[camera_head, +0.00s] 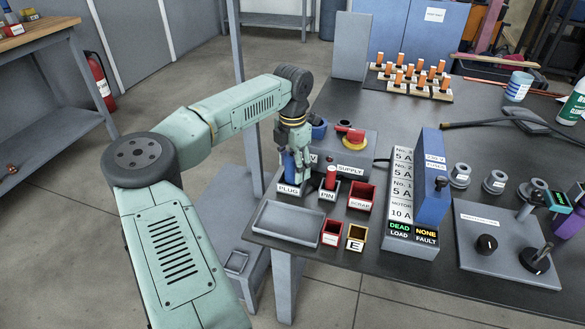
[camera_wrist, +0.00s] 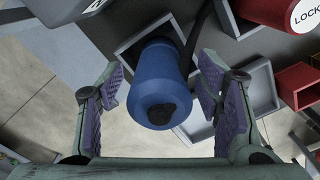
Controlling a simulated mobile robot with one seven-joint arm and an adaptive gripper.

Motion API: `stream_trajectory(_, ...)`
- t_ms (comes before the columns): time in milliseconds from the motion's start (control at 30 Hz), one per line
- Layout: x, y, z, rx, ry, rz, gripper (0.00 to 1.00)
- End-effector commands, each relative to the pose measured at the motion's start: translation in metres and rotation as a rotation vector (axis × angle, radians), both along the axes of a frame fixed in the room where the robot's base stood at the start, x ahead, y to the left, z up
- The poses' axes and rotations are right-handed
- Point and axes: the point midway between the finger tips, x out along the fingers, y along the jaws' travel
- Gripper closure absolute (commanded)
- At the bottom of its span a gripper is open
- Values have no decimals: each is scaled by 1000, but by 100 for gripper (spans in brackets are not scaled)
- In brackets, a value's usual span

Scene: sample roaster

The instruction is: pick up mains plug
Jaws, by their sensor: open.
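The mains plug (camera_wrist: 157,82) is blue and round with a dark centre on its end. In the wrist view it lies between the open fingers of my gripper (camera_wrist: 163,100), with a gap on each side. In the head view the blue plug (camera_head: 289,163) stands upright in the holder labelled PLUG (camera_head: 288,189), at the table's left edge. My gripper (camera_head: 293,145) is over it there and partly hides it. The plug's lower end is hidden in the holder.
A PIN holder (camera_head: 329,194) with a red-topped pin and a red SCRAP bin (camera_head: 360,196) stand close on the right. The SUPPLY box (camera_head: 349,150) with its red switch is behind. An empty grey tray (camera_head: 288,221) lies in front.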

Motion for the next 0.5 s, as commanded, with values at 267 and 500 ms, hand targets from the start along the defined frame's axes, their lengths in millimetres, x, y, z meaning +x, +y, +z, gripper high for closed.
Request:
stream_trajectory(267, 0, 0, 0, -1, -1, 0, 49)
stream_trajectory(500, 0, 0, 0, -1, -1, 0, 65)
